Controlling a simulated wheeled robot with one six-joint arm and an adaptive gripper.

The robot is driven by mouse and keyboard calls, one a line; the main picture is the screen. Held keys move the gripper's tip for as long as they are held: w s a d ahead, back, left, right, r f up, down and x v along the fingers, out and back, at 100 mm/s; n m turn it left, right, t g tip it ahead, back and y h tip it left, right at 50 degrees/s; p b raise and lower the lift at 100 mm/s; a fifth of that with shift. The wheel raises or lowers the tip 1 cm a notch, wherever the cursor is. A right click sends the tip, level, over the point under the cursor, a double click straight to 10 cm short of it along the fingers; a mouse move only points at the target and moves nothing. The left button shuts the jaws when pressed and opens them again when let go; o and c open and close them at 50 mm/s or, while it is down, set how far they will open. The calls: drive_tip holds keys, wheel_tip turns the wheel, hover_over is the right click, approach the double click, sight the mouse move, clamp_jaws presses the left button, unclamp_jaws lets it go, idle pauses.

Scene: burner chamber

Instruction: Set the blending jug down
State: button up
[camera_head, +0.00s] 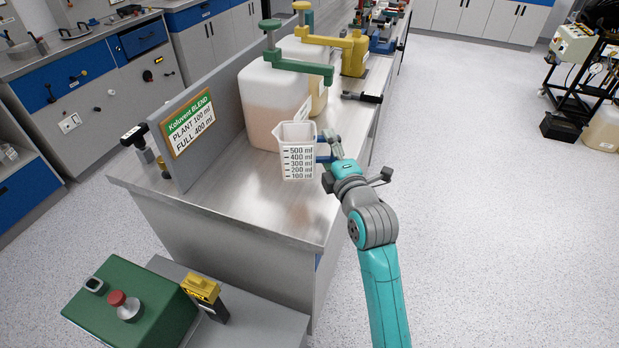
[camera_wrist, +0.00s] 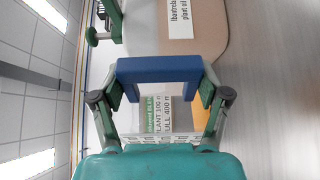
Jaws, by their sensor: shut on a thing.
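The blending jug (camera_head: 297,160) is white, with a scale from 100 to 500 ml, and looks upright over the front part of the steel bench (camera_head: 265,215). I cannot tell whether its base touches the bench top. My gripper (camera_head: 326,148) is at its right side, shut on its blue handle. In the wrist view the blue handle (camera_wrist: 160,67) lies between the two fingers of my gripper (camera_wrist: 160,88), and part of the jug's scale (camera_wrist: 160,138) shows below. The inside of the jug is hard to make out.
A large container with a green tap (camera_head: 270,100) stands behind the jug, with a yellow-tapped one (camera_head: 352,60) further back. A sign panel (camera_head: 190,128) reading "Koluvent BLEND" stands at the left. Bare bench lies in front of the jug. A green box with a red button (camera_head: 130,305) is nearer.

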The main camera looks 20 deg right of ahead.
drive_tip(key=shift+f, duration=4.2)
drive_tip(key=shift+f, duration=0.1)
drive_tip(key=o, duration=1.5)
drive_tip(key=shift+s, duration=0.5)
drive_tip(key=s, duration=1.1)
drive_tip(key=shift+s+d, duration=0.1)
drive_tip(key=shift+d, duration=0.1)
